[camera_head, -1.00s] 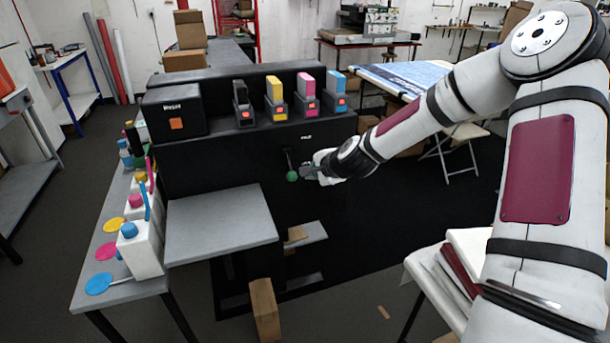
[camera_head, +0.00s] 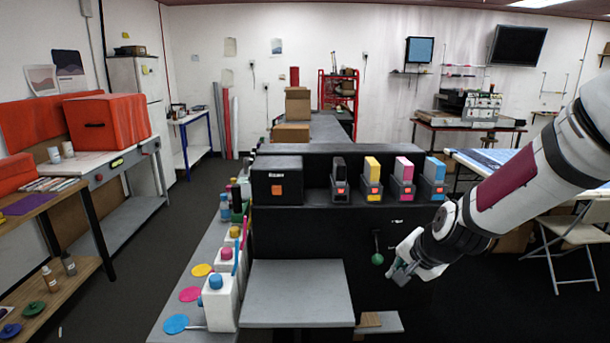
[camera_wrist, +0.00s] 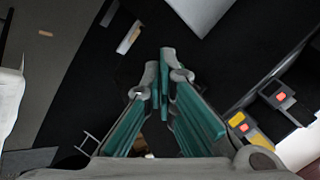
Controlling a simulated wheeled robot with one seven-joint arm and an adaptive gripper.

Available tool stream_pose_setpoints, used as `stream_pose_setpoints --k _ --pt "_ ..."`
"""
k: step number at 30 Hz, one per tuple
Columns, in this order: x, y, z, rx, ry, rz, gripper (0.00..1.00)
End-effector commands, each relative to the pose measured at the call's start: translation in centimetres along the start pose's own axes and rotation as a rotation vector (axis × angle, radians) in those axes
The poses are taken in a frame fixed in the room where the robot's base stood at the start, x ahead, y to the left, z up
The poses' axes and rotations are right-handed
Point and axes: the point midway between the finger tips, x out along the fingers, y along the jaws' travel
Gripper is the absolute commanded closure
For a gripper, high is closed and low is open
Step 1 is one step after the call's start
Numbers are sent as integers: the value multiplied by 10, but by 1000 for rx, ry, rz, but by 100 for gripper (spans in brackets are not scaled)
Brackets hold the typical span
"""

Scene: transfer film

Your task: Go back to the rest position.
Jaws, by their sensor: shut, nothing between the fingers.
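My gripper (camera_head: 402,272) is at the end of my arm in the head view, in front of the black printer's front face (camera_head: 330,215). It is just right of the lever with the green knob (camera_head: 377,259) and apart from it. In the wrist view my gripper's two teal-and-grey fingers (camera_wrist: 166,62) are shut, with nothing between the tips. My arm reaches in from the right edge of the head view.
Black, yellow, magenta and cyan cartridges (camera_head: 372,182) stand on the printer. A grey platform (camera_head: 297,290) juts out in front. White ink bottles (camera_head: 223,300) stand on the side bench at left. A folding chair (camera_head: 578,232) stands at right.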

Motion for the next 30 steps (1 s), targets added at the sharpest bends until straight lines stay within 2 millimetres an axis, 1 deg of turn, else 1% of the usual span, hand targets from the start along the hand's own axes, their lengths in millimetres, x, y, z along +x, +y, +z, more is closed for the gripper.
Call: stream_pose_setpoints --k 1,3,5,11,12,17,18,21,25,27,30 --pt "-16 -3 7 -76 5 26 100" --pt "-37 -2 16 -171 5 64 100" --pt "-56 -2 23 -247 6 94 100" --pt "-124 4 48 -467 10 173 100" --pt "-138 6 54 -505 10 184 100" --pt "-194 18 76 -641 7 211 100" --pt "-207 23 83 -672 4 214 100" --pt "-238 35 99 -744 -6 210 100" --pt "-268 53 117 -817 -26 195 100" --pt "-278 61 124 -846 -37 185 100" --pt "-288 69 131 -874 -49 174 100"
